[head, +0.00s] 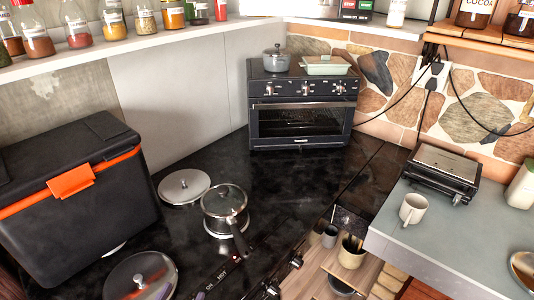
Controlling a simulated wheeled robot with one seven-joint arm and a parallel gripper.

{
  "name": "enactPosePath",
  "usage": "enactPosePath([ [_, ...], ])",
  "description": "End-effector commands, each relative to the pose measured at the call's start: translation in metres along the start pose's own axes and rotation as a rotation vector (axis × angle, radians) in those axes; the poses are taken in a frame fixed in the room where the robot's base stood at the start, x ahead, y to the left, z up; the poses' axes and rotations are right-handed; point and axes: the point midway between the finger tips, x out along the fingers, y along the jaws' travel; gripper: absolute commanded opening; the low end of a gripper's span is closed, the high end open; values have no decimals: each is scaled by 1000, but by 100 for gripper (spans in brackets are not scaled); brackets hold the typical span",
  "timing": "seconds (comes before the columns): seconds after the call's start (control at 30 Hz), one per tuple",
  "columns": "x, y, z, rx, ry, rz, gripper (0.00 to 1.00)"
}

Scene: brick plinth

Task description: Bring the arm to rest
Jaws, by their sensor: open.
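Neither my arm nor my gripper shows in the head view, so its pose cannot be seen. The view holds a kitchen corner with a black countertop (275,185). A glass-lidded pot (222,205) with a dark handle stands on the hob area at the middle.
A black cooler box (70,200) with an orange latch stands at left. Two loose lids, one steel (184,187) and one glass (140,276), lie nearby. A toaster oven (302,110) stands at the back. A white mug (413,208) and a grill (443,172) stand on the right counter.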

Motion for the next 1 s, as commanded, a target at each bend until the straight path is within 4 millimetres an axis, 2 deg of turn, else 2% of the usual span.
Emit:
enactPosePath([
  [0.33, 35, -35, -2, 51, 101, -181, 62],
  [0.57, 62, -74, -5, 122, 203, -368, 62],
  [0.67, 74, -98, -8, 174, 262, -483, 62],
  [0.8, 90, -142, -12, 296, 369, -699, 62],
  [1.0, 96, -198, -21, 544, 509, -1023, 62],
])
